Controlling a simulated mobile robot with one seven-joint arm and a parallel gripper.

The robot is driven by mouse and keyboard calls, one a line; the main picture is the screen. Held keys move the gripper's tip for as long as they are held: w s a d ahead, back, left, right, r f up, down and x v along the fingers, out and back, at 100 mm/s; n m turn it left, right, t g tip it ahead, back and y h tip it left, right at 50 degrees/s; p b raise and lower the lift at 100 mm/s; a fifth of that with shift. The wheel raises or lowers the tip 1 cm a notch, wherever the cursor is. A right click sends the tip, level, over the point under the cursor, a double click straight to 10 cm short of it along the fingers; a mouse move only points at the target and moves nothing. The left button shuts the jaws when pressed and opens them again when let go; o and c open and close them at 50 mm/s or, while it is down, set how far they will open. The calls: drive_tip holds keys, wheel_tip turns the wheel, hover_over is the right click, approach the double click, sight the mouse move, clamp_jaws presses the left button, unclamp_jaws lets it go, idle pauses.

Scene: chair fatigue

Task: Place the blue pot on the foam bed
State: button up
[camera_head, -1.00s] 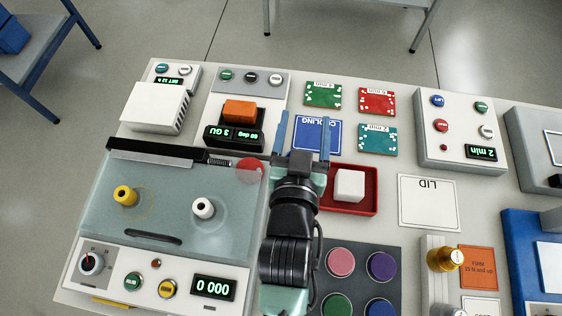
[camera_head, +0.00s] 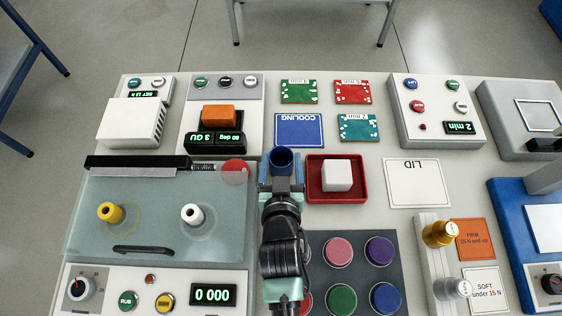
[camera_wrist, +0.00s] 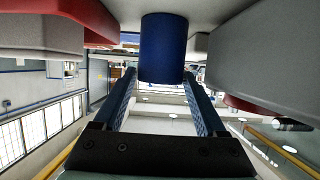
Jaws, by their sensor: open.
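The blue pot (camera_head: 282,160) is a small open-topped cylinder between the grey machine and the red tray. It shows from the side in the wrist view (camera_wrist: 163,48), where the scene appears upside down and the pot meets the pale table. My gripper (camera_head: 281,172) is open, with one blue finger on each side of the pot. It also shows in the wrist view (camera_wrist: 162,100). I cannot tell whether either finger touches the pot. No surface is labelled as the foam bed; a dark grey pad (camera_head: 352,268) holding coloured discs lies at lower middle.
The red tray (camera_head: 337,196) with a white block (camera_head: 338,175) stands close right of my gripper. The grey machine (camera_head: 150,225) with two knobs is close left. A blue COOLING card (camera_head: 299,130) lies just behind. A LID card (camera_head: 418,182) marks a flat area at right.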

sight(281, 149)
drive_tip(key=x, duration=0.5)
clamp_jaws()
idle(0.3)
